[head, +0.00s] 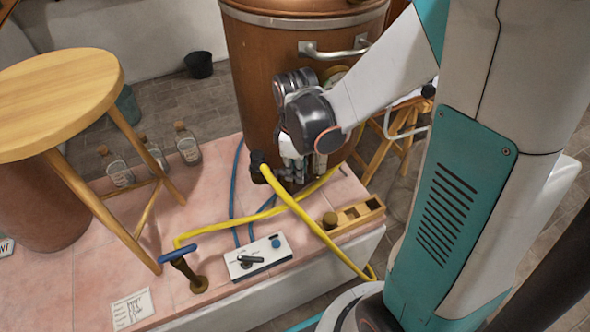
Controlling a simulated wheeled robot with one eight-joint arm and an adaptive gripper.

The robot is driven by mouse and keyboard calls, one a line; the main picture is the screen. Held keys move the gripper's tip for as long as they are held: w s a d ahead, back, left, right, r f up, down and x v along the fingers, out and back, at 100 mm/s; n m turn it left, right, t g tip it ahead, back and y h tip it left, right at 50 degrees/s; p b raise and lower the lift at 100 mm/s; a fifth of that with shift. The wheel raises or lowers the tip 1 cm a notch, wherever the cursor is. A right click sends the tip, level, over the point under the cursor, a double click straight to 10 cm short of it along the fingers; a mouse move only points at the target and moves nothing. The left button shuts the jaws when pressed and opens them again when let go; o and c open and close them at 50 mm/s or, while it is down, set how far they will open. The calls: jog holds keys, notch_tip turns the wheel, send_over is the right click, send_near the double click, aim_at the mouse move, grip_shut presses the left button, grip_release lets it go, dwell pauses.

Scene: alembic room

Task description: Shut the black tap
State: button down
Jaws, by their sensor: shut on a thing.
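A black tap (257,160) sits low on the front of the large copper-brown vessel (252,62), with a yellow hose (287,197) running from it. My gripper (300,172) points down close in front of the vessel, just right of the tap's visible part. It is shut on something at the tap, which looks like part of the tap. My wrist and fingers hide the contact, and I cannot tell how the tap's handle is turned.
A round wooden stool (62,98) stands at left, with several glass bottles (187,144) behind it.

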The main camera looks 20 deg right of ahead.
jog(key=shift+w+n, duration=0.1)
jog(key=shift+n, duration=0.4)
jog(key=shift+d, duration=0.1)
jog(key=c, duration=1.6)
grip_release()
jog(key=shift+o, duration=0.2)
